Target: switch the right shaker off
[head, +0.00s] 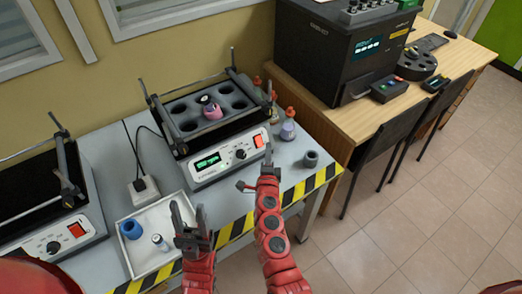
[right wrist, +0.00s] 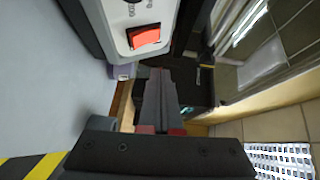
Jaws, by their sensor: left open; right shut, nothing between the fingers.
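The right shaker (head: 225,158) stands on the grey bench, its front panel facing me with a lit green display (head: 207,162), a black knob (head: 240,154) and a red rocker switch (head: 259,141) at the panel's right end. A flask with pink contents (head: 211,108) sits in its dark holder tray. My right gripper (head: 268,168) is shut and empty, just in front of and below the red switch. In the right wrist view the shut fingers (right wrist: 160,92) lie apart from the red switch (right wrist: 144,36). My left gripper (head: 190,213) is open and empty above the white tray's right side.
The white tray (head: 137,256) holds a blue cup (head: 131,229) and a small vial (head: 159,242). The left shaker (head: 52,243) stands at far left. Small bottles (head: 288,128) and a grey ring-shaped holder (head: 311,158) stand right of the right shaker. Striped tape (head: 237,229) marks the bench's front edge.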

